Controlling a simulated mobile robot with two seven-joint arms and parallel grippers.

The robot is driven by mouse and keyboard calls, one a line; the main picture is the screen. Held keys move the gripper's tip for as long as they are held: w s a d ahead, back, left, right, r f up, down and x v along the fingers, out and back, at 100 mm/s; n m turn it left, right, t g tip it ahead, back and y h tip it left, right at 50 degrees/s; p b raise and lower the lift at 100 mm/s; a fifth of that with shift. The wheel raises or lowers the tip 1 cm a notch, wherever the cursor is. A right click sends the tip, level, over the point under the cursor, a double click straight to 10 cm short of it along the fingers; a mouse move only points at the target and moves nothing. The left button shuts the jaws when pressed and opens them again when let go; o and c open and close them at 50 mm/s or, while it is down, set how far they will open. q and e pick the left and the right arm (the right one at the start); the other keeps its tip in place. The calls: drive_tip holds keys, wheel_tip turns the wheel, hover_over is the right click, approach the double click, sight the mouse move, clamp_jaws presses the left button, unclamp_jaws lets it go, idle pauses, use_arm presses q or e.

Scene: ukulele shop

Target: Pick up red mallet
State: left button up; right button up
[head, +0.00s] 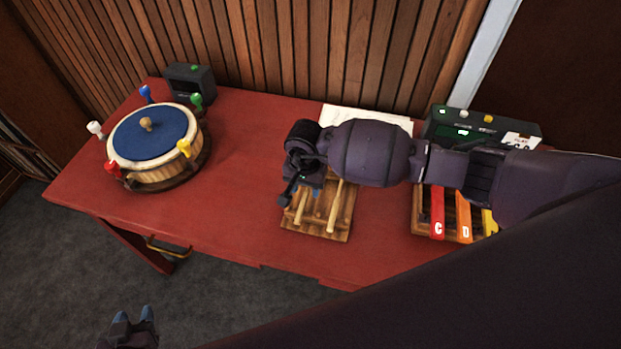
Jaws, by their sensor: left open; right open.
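A wooden rack (338,235) lies on the red table, with pale wooden mallet handles (335,207) lying along it. My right gripper (302,194) is open over the rack's back left part, its fingers near the handles. My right gripper and arm hide the back of the rack, so I cannot make out a red mallet head there. My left gripper (133,328) is open and empty at the bottom left, off the table's front edge.
A blue-topped drum (150,133) with coloured pegs, one red (113,168), stands left on the table (240,200). A small black box (190,82) is behind it. Coloured bars (438,215) and a dark device (440,127) are at right. White paper (340,114) lies behind.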

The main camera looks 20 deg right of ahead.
drive_tip(key=shift+f, duration=1.4)
clamp_jaws()
